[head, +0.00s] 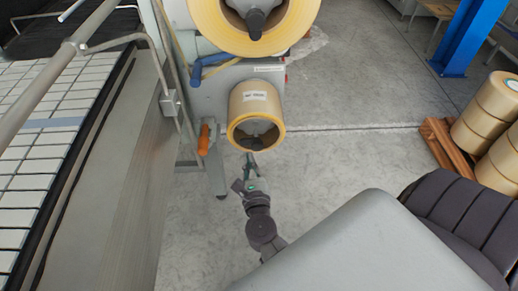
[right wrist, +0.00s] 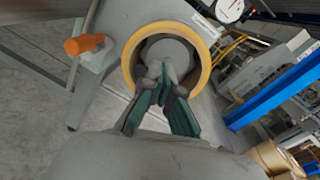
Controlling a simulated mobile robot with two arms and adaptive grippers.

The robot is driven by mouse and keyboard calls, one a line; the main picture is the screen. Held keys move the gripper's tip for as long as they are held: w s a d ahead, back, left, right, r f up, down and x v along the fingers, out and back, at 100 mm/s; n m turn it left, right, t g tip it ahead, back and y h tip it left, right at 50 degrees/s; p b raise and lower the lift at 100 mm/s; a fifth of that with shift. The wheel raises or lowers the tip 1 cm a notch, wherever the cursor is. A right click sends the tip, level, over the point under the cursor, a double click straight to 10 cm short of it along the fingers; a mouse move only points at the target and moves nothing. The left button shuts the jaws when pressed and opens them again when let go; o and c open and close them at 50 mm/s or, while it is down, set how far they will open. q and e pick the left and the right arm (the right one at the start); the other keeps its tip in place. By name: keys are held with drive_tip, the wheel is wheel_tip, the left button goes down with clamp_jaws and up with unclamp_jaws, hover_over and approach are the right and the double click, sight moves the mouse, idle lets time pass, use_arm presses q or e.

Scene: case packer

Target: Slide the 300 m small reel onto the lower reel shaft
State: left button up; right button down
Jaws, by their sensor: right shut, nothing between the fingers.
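The small reel (head: 255,101), a tan roll with a white label, sits around the lower reel shaft on the grey machine. In the right wrist view the reel (right wrist: 206,72) shows end-on as a yellow ring, with the grey end of the lower reel shaft (right wrist: 166,51) inside its core. The label is too small to read. My right gripper (head: 249,158) is shut and empty, just in front of the reel's open end. In the right wrist view its fingertips (right wrist: 163,76) overlap the shaft end; I cannot tell whether they touch it. My left gripper is not in view.
A larger reel (head: 213,22) is on the upper shaft (head: 256,20). An orange handle (head: 203,139) sticks out left of the small reel. Stacked tan rolls (head: 478,132) stand on a pallet at right. Open floor lies between.

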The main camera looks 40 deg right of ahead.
wheel_tip(320, 180, up, 4)
drive_tip(key=s+d+m+h, duration=0.2)
drive_tip(key=m, duration=0.3)
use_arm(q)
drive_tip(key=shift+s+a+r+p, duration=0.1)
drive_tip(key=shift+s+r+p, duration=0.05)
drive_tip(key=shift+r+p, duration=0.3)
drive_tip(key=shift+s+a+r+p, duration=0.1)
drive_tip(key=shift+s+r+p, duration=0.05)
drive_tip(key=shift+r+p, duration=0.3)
use_arm(e)
drive_tip(key=x, duration=0.8)
drive_tip(key=shift+w+f+g, duration=0.15)
drive_tip(key=shift+w+g, duration=0.1)
drive_tip(key=shift+g, duration=0.05)
drive_tip(key=shift+w+d+y, duration=0.1)
drive_tip(key=shift+w+y, duration=0.05)
drive_tip(key=shift+y, duration=0.15)
drive_tip(key=shift+x, duration=1.65)
